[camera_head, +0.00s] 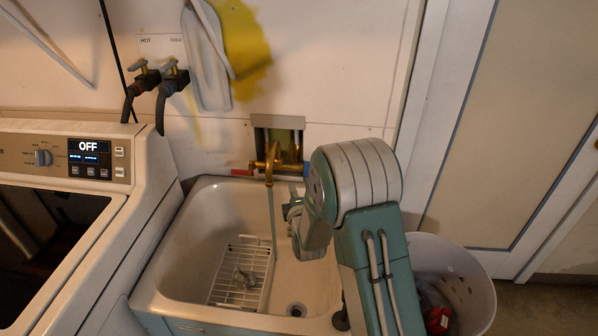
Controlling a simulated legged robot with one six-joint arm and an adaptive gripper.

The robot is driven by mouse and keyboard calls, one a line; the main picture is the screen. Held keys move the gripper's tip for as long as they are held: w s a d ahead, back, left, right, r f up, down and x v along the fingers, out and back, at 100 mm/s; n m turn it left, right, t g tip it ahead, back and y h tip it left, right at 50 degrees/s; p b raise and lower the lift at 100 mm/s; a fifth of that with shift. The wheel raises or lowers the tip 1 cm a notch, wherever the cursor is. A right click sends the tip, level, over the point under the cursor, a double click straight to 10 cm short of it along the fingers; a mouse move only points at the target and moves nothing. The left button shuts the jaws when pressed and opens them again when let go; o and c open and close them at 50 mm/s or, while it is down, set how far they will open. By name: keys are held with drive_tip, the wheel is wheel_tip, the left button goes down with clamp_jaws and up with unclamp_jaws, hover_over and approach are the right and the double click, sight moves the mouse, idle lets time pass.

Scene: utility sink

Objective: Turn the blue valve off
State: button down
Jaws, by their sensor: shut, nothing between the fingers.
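The blue valve (306,170) shows as a small blue patch at the right of the brass faucet (271,162), mostly hidden behind my arm. A red valve handle (242,172) sticks out at the faucet's left. A thin bluish stream (272,215) runs from the spout down into the white sink (196,215). My gripper (292,211) is above the sink, below the blue valve and right of the stream. It is shut and empty, partly hidden by my arm. I cannot tell whether it touches anything.
A white rack (228,277) holding a small metallic item lies in the sink, left of the drain (296,310). A washing machine (150,160) stands at left, and a white basket (450,262) at right. Hot and cold hose taps (155,77) are on the wall.

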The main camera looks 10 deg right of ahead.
drive_tip(key=w+d, duration=0.1)
drive_tip(key=w, duration=0.2)
drive_tip(key=w+d, duration=0.1)
drive_tip(key=w, duration=0.1)
drive_tip(key=w+d, duration=0.1)
drive_tip(key=w, duration=0.2)
drive_tip(key=shift+w+d, duration=0.35)
drive_tip(key=shift+s+d+r+m+t, duration=0.15)
drive_tip(key=shift+d+m+t, duration=0.25)
drive_tip(key=shift+m, duration=0.6)
idle(0.4)
drive_tip(key=d+m+h, duration=0.1)
drive_tip(key=m+h, duration=0.1)
drive_tip(key=m, duration=0.4)
drive_tip(key=s+d+f+m+t+h, duration=0.1)
drive_tip(key=d+m+h, duration=0.1)
drive_tip(key=m, duration=0.4)
drive_tip(key=d+f+m+t+h, duration=0.1)
drive_tip(key=d+m+h, duration=0.1)
drive_tip(key=m, duration=0.4)
drive_tip(key=shift+s+f, duration=0.2)
drive_tip(key=shift+s, duration=0.15)
drive_tip(key=shift+d+f, duration=0.1)
